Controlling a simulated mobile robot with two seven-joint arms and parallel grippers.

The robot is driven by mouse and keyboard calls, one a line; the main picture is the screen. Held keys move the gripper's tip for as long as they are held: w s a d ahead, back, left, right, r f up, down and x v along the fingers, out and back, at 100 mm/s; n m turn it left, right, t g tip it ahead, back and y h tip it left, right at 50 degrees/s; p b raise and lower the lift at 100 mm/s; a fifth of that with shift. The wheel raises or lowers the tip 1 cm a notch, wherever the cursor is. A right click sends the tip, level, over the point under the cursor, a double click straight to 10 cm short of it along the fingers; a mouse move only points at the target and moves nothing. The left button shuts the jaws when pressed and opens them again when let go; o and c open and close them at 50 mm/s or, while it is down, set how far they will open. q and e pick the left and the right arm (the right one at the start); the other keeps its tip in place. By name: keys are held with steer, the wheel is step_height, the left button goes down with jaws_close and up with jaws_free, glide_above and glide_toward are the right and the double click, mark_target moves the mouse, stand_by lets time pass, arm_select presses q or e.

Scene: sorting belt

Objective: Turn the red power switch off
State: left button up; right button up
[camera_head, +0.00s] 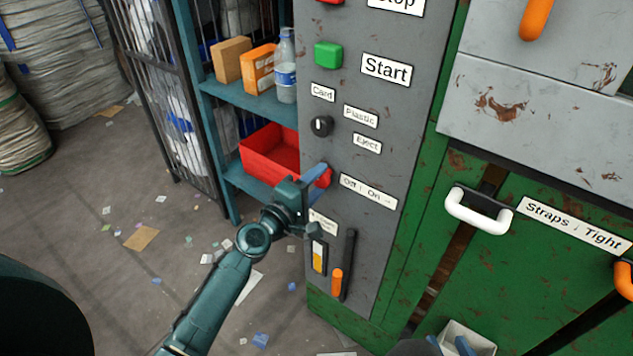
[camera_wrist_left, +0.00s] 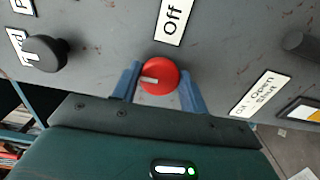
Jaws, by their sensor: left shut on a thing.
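The red power switch (camera_head: 325,178) is a round knob on the grey control panel, left of the "Off | On" label (camera_head: 368,190). My left gripper (camera_head: 317,178) is at the switch, its blue fingers on either side of it. The left wrist view shows the red knob (camera_wrist_left: 160,76) between the fingers, its white mark pointing left in that picture. The "Off" end of the label (camera_wrist_left: 171,20) is above it there. My left gripper is shut on the knob. My right gripper (camera_head: 450,345) shows only partly at the bottom edge, its blue fingertips apart.
A black selector knob (camera_head: 321,126) and a green Start button (camera_head: 328,55) are higher on the panel. An orange-handled lever (camera_head: 337,282) is below. A red bin (camera_head: 262,152) stands on the shelf to the left. A white handle (camera_head: 479,213) is on the green machine.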

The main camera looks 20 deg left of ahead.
arm_select(q)
steer(key=o, duration=0.9)
arm_select(e)
steer(key=shift+s, duration=0.1)
arm_select(q)
steer(key=shift+o, duration=0.2)
steer(key=shift+s, duration=0.15)
steer(key=b+v, duration=0.2)
steer(key=v, duration=1.1)
arm_select(e)
steer(key=shift+s+d+r+t, duration=0.25)
steer(key=shift+d+r+t, duration=0.05)
steer(key=shift+d+t, duration=0.1)
